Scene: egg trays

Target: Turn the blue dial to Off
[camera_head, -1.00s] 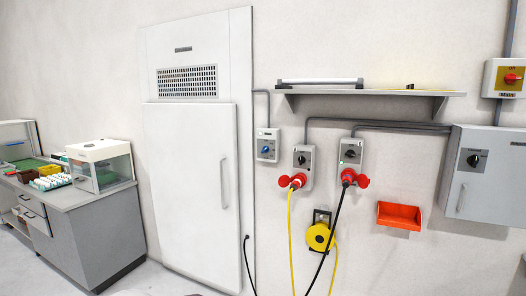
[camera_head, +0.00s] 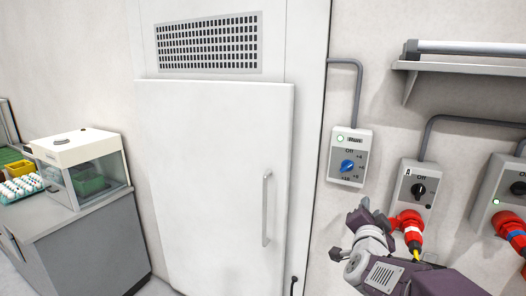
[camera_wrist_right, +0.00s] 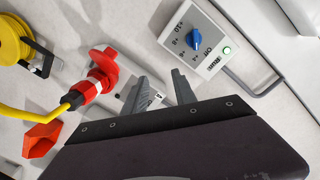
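The blue dial (camera_head: 347,166) sits on a light grey control box (camera_head: 337,178) on the wall, right of the big white door. Around it are marks including Off at the top and +4; I cannot tell surely which mark it points to. A green lamp glows beside the word Run above it. In the right wrist view the dial (camera_wrist_right: 194,40) is beyond the fingers, up and right. My right gripper (camera_head: 350,229) is open and empty, below the box and apart from it; its two fingers also show in the wrist view (camera_wrist_right: 160,78). My left gripper is not in view.
Right of the box are a socket box with a black switch (camera_head: 419,189) and red plug (camera_head: 408,224), then another like it. A shelf (camera_head: 470,66) is above. The white door (camera_head: 210,180) has a protruding handle (camera_head: 266,208). The wall before the dial is clear.

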